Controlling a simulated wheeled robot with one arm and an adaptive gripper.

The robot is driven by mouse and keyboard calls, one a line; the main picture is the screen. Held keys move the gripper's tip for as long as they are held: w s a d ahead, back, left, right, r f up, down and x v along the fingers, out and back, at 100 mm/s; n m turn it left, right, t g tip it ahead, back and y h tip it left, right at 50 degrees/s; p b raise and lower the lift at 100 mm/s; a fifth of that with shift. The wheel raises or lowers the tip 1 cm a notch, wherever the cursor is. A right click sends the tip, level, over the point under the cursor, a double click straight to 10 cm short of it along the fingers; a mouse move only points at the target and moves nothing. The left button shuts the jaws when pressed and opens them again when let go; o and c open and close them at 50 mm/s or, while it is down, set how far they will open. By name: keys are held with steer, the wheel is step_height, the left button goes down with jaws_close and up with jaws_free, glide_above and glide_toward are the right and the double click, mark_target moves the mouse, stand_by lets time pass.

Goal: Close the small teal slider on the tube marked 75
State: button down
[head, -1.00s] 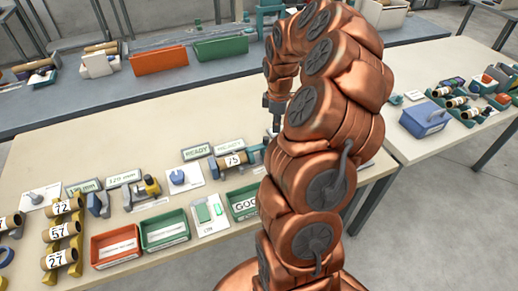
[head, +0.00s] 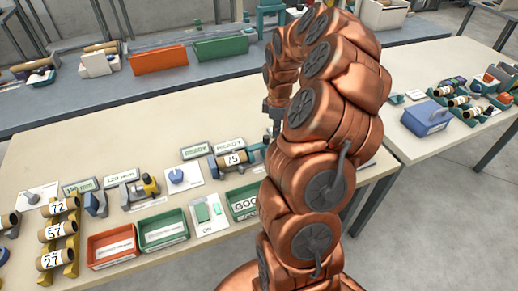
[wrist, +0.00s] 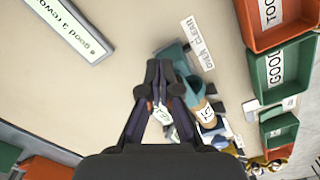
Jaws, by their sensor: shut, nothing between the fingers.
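The tube marked 75 (head: 232,159) is tan and lies across a blue-grey fixture on the near table. It also shows in the wrist view (wrist: 206,113), right of my fingers. A teal part (head: 255,148) stands at its right end, and a teal part shows in the wrist view (wrist: 178,53) just beyond and right of my fingertips. I cannot tell whether that is the slider itself, or whether the fingers touch it. My gripper (wrist: 159,68) is shut and empty, its tips together. In the head view my arm hides most of the gripper and the fixture's right end.
A green bin marked GOOD (wrist: 275,68) and a red bin (wrist: 268,18) stand right of the fixture in the wrist view. Small display signs (head: 228,145) stand behind the tube. A blue knob on a white plate (head: 177,177) is to its left.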

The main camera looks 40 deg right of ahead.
mark_target(266, 137)
steer(key=shift+f+b, duration=0.4)
steer(key=shift+f, duration=0.4)
steer(key=shift+w+a+b, duration=0.25)
steer(key=shift+w+a, duration=0.05)
steer(key=shift+a, duration=0.6)
steer(key=shift+w+a+b, duration=0.25)
steer(key=shift+w+a, duration=0.05)
steer(key=shift+a, duration=0.55)
stand_by(0.7)
steer(key=shift+s+d, duration=0.2)
steer(key=shift+d, duration=0.4)
stand_by(1.0)
steer(key=shift+r+p, duration=0.65)
steer(key=shift+r, duration=2.85)
